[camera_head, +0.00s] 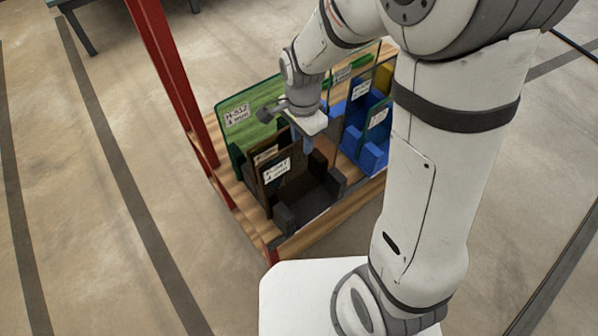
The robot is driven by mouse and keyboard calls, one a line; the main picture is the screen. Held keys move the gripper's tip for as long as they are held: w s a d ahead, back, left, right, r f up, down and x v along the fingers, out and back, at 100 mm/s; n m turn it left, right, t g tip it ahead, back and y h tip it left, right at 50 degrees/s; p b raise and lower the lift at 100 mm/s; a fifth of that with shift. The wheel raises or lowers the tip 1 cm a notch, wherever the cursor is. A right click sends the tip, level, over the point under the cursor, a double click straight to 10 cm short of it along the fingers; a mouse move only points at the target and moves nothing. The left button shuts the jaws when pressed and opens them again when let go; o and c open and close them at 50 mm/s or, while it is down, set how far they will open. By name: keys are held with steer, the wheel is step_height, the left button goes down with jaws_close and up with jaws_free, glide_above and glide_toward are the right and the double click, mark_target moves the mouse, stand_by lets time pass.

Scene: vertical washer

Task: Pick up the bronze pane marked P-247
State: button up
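Two dark bronze-brown panes stand upright in a dark slotted holder (315,195) at the near end of a wooden shelf. The front bronze pane (277,171) carries a white label. The rear bronze pane (264,154) has a partly covered label just behind it. The print is too small to read surely, so I cannot tell which is P-247. My gripper (308,146) points down just right of the bronze panes, close to their upper edges. Its fingertips are small and partly hidden; I see no pane lifted in it, and contact is unclear.
A green pane (238,115) with a label stands behind the bronze ones. Blue holders (372,155) with labelled panes stand to the right, and a yellow piece (384,77) is farther back. A red post (172,75) rises at the shelf's left. Open floor lies left.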

step_height(320, 180, down, 2)
steer(key=shift+f, duration=0.25)
steer(key=shift+c, duration=0.6)
jaws_close()
stand_by(0.7)
